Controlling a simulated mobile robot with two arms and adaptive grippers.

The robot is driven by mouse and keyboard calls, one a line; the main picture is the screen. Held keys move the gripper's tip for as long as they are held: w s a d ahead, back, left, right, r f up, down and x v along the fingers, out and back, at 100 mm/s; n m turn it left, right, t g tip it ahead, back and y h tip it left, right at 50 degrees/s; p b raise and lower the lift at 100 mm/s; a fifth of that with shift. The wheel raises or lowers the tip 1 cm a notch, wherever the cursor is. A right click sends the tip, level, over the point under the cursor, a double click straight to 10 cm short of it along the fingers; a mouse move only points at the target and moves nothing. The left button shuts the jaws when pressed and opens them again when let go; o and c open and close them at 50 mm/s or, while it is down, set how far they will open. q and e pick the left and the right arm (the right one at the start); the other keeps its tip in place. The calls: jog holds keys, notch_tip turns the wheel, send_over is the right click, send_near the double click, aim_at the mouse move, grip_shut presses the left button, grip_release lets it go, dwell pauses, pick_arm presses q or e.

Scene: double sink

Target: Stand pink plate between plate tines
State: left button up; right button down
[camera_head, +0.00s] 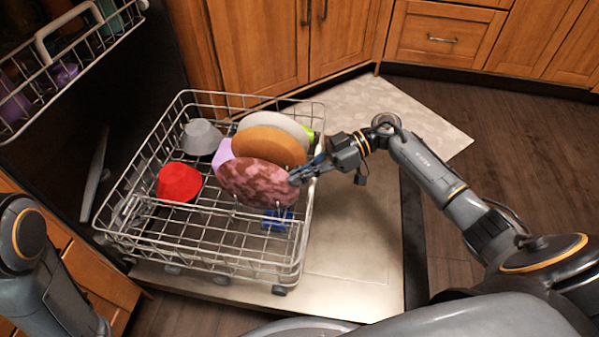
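The pink plate (252,183), mottled pink and dark red, stands tilted over the lower dishwasher rack (165,238), in front of an orange plate (268,146). My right gripper (300,177) reaches in from the right and its fingers are at the pink plate's right edge, seemingly closed on it. Whether the plate's lower edge sits between the tines is hidden. My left arm shows at the lower left, but its gripper is out of view.
A white plate (283,126) stands behind the orange one. A red bowl (179,183), a grey bowl (201,137), a purple item (222,153) and a blue item (278,218) are also in the rack. The upper rack (62,75) hangs at the upper left.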

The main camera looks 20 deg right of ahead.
jog(key=c, duration=1.4)
grip_release()
jog(key=shift+c, duration=0.2)
jog(key=v, duration=1.2)
